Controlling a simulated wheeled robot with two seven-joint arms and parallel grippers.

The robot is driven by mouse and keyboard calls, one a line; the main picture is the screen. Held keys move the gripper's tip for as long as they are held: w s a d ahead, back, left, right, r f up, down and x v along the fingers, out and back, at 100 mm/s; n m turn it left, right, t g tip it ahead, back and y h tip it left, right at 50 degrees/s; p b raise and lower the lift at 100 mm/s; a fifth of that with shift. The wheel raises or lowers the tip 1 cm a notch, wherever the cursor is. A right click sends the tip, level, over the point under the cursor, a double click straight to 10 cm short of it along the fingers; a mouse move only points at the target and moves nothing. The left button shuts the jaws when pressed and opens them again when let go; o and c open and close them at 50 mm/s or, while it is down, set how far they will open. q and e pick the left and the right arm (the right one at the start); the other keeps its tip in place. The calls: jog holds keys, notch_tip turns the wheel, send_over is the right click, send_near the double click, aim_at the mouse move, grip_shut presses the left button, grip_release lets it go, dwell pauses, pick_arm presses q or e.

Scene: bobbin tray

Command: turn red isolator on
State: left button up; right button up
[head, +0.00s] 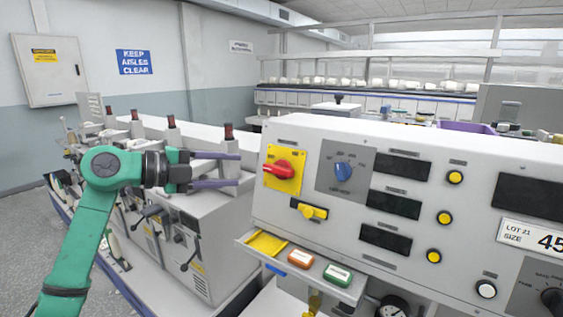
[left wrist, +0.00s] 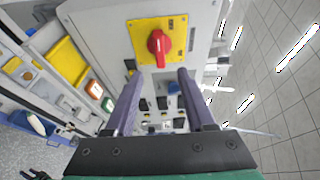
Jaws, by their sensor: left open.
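The red isolator (head: 279,169) is a red rotary handle on a yellow plate (head: 270,180) at the left end of the pale control panel. In the head view its handle lies roughly level, tilted slightly. My left gripper (head: 240,170) is open and empty, to the left of the isolator, with its two purple fingers pointing at it and a gap between. In the left wrist view the red handle (left wrist: 158,47) shows beyond the open fingertips (left wrist: 158,78), a little above the space between them. My right gripper is in neither view.
A blue selector knob (head: 343,171) sits right of the isolator, and a yellow lever (head: 311,211) below it. A shelf under the panel holds a yellow tray (head: 266,243), an orange block (head: 301,258) and a green block (head: 338,275). A bobbin machine (head: 193,240) stands behind my left arm.

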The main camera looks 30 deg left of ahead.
aim_at(273, 170)
pick_arm(q)
jog(key=p+x, duration=0.4)
jog(key=x, duration=0.7)
jog(key=shift+w+p, duration=0.2)
jog(key=shift+p, duration=0.15)
jog(key=shift+f, duration=0.1)
jog(key=shift+s, duration=0.1)
grip_shut()
